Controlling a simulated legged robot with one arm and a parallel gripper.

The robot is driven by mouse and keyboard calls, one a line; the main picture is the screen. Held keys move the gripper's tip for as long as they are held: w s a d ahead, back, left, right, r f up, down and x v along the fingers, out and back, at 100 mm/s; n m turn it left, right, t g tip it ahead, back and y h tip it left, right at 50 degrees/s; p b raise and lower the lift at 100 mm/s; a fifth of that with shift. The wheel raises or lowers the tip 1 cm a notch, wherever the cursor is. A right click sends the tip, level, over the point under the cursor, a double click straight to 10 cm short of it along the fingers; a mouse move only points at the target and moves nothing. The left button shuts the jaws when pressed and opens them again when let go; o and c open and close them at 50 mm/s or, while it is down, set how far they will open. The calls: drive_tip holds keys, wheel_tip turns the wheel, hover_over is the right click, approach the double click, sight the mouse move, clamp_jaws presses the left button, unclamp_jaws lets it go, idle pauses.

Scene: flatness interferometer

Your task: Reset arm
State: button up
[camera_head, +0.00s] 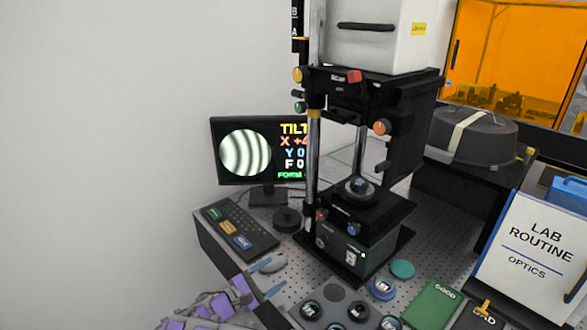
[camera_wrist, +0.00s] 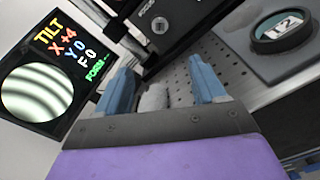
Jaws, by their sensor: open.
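My gripper (camera_head: 268,278) is at the lower middle of the head view, at the front left part of the perforated bench, with its two blue-grey fingers apart. In the wrist view my gripper (camera_wrist: 165,88) is open, with no object held between its fingers. A pale rounded object (camera_wrist: 154,97) shows beyond the fingers. The black interferometer (camera_head: 358,240) stands upright beyond my gripper, with a round part on its stage. The monitor (camera_head: 248,150) shows curved fringes and tilt text, and it also shows in the wrist view (camera_wrist: 45,80).
A keypad (camera_head: 240,228) lies left of the interferometer. Several round optics sit on a dark tray (camera_head: 335,292) right of my gripper. A green GOOD tray (camera_head: 433,303) and a LAB ROUTINE sign (camera_head: 535,250) stand at right. A white wall is at left.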

drive_tip(key=shift+d, duration=0.1)
idle(0.3)
drive_tip(key=s+d+r+m+g+h, duration=0.1)
drive_tip(key=s+d+r+m+g, duration=0.2)
drive_tip(key=d+r+m+g, duration=0.5)
drive_tip(key=s+d+r+m+g+h, duration=0.1)
drive_tip(key=s+d+r, duration=0.4)
drive_tip(key=d, duration=0.7)
drive_tip(key=s+d+r+m+g+y, duration=0.3)
drive_tip(key=s+d+r+m+g, duration=0.15)
drive_tip(key=s+d, duration=0.2)
drive_tip(key=s+f+m+y, duration=0.1)
drive_tip(key=s+m+y, duration=0.45)
drive_tip(key=s, duration=1.05)
drive_tip(key=s+a+f+t+y, duration=0.1)
drive_tip(key=s+a+f+y, duration=0.2)
drive_tip(key=s+a+y, duration=0.5)
drive_tip(key=s+a, duration=0.3)
drive_tip(key=shift+s+a, duration=0.2)
drive_tip(key=shift+s, duration=0.2)
drive_tip(key=shift+d, duration=0.1)
